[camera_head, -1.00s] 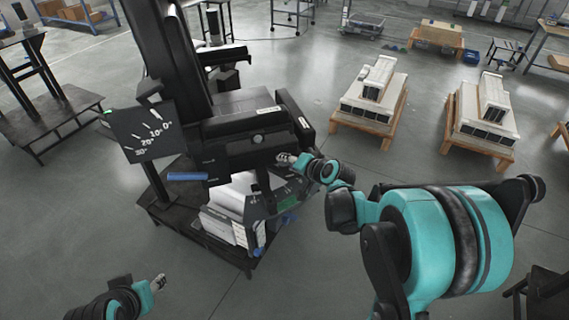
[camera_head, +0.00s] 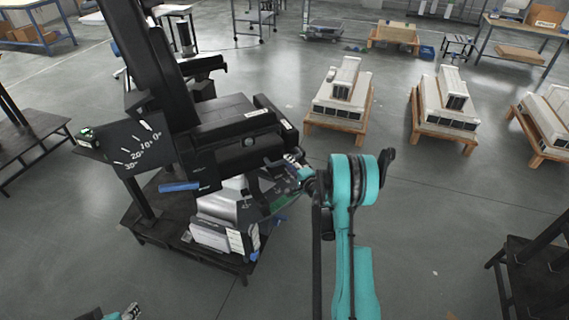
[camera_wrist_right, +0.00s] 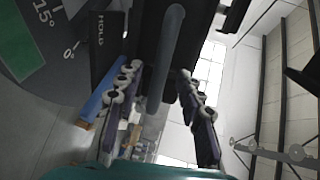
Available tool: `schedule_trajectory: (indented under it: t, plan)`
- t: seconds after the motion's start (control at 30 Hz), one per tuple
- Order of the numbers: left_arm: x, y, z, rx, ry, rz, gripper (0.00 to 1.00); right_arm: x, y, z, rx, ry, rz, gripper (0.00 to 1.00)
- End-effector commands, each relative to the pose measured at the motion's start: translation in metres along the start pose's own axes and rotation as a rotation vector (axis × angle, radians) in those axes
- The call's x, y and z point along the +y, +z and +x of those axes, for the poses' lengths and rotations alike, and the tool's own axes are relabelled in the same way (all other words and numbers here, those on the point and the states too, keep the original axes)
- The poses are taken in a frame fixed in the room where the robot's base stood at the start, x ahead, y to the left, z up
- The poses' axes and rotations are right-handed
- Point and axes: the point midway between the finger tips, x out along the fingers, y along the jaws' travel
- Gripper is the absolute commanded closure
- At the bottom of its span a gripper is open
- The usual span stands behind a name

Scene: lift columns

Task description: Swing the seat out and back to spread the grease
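The black seat (camera_head: 235,115) is carried on a tall black column (camera_head: 155,60) on a dark stand. A dark plate with an angle scale (camera_head: 140,146) sits at its left. My right gripper (camera_head: 296,164) is at the seat unit's right front corner. In the right wrist view, its two fingers (camera_wrist_right: 158,100) stand apart on either side of a dark grey bar (camera_wrist_right: 168,50), with gaps visible. A plate marked HOLD (camera_wrist_right: 101,35) and a green angle scale (camera_wrist_right: 22,45) are at the left. My left gripper (camera_head: 132,311) is at the bottom edge, mostly cut off.
A blue handle (camera_head: 180,187) is below the scale plate. White boxed stacks lie on the stand's base (camera_head: 212,238) under the seat. Wooden pallets with white units (camera_head: 340,100) stand at the right. The floor between (camera_head: 420,200) is clear.

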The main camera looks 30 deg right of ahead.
Motion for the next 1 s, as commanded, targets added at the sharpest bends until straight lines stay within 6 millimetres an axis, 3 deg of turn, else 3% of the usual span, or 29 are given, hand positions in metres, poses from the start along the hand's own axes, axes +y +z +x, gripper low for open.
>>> schedule_trajectory:
  t: [0.2,0.57,0.7,0.73,1.0]
  plan:
    - [0.0,0.006,0.009,0.0,0.0,0.0,0.57,0.001,0.001,0.03,-0.002,0.0,0.0,0.62]
    - [0.0,0.006,0.009,0.0,0.0,0.0,0.57,-0.001,0.0,0.037,0.0,0.001,-0.001,0.62]
    - [0.0,0.006,0.009,0.0,0.0,0.0,0.57,-0.001,0.0,0.037,0.0,0.001,-0.001,0.97]
    - [0.0,0.006,0.009,0.0,0.0,0.0,0.57,-0.001,0.0,0.037,0.0,0.001,-0.001,1.0]
    - [0.0,0.007,0.009,0.0,0.0,0.0,0.57,0.0,0.0,0.037,-0.001,0.001,-0.001,1.0]
